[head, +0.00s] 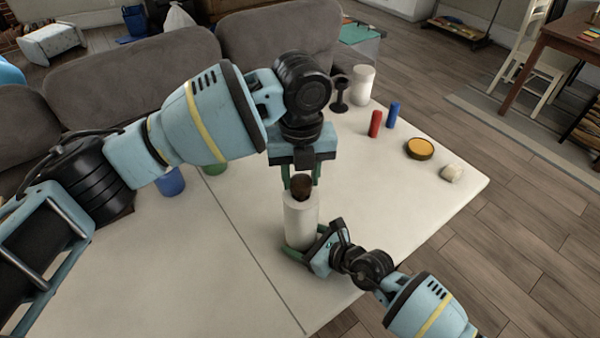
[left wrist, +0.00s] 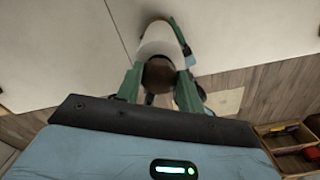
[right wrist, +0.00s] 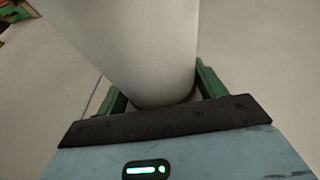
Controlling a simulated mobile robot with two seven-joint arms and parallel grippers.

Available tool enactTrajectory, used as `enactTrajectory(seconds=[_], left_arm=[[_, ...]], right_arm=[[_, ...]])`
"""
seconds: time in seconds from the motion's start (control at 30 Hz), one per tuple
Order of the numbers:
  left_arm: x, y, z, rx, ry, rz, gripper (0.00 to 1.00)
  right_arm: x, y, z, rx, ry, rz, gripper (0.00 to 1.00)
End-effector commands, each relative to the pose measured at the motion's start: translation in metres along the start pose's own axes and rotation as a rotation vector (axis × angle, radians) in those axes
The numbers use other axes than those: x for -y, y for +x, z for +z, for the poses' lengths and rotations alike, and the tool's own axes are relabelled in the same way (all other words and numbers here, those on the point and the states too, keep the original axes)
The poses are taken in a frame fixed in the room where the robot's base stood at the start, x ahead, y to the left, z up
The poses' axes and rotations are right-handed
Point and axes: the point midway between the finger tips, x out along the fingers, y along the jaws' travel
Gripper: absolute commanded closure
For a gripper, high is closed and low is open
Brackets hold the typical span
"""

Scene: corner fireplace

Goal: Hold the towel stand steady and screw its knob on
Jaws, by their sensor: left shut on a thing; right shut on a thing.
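The towel stand with its white roll (head: 301,220) stands upright near the table's front edge. Its dark brown knob (head: 301,187) is at the top of the roll; whether it touches the stand's post is hidden. My left gripper (head: 301,178) points down from above, its green fingers shut on the knob, which also shows in the left wrist view (left wrist: 158,76). My right gripper (head: 306,243) reaches in low from the right, shut on the towel stand near its foot. In the right wrist view the white roll (right wrist: 145,45) fills the space between the green fingers; the grasped part is mostly hidden.
On the white table (head: 245,290) stand a red cylinder (head: 375,124), a blue cylinder (head: 393,115), a yellow-topped tin (head: 419,148), a small pale object (head: 452,173), a black goblet (head: 341,95) and a white canister (head: 364,86). A blue cup (head: 170,182) stands left. A grey sofa (head: 110,80) is behind.

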Motion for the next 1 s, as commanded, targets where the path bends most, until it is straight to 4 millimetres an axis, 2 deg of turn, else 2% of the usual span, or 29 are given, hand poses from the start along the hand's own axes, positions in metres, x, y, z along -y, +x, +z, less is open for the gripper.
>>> enactTrajectory(seconds=[0.03, 0.07, 0.23, 0.5, 0.63, 0.77, 1.0], left_arm=[[0.001, -0.001, 0.000, 0.000, 0.001, -0.002, 0.84], [0.001, -0.001, 0.000, 0.000, 0.000, -0.003, 0.60], [0.001, -0.001, 0.000, 0.000, -0.001, -0.002, 0.38], [0.000, -0.001, 0.000, 0.000, -0.003, -0.001, 0.37], [0.000, -0.008, 0.000, 0.001, -0.003, -0.002, 0.37], [0.001, -0.026, 0.000, 0.001, -0.002, -0.003, 0.37], [0.001, -0.075, 0.000, 0.002, -0.002, -0.003, 0.37]], right_arm=[[0.000, 0.000, -0.001, -0.002, 0.000, 0.001, 0.94], [0.000, 0.000, -0.001, -0.002, 0.000, 0.001, 0.94], [0.000, 0.000, -0.001, -0.002, 0.000, 0.001, 0.94], [0.000, 0.000, -0.001, -0.002, 0.001, 0.001, 0.94], [0.000, 0.000, -0.001, -0.002, 0.001, 0.001, 0.94], [0.000, 0.000, -0.001, -0.002, 0.001, 0.001, 0.94], [0.000, 0.000, -0.001, -0.002, 0.001, 0.001, 0.94]])
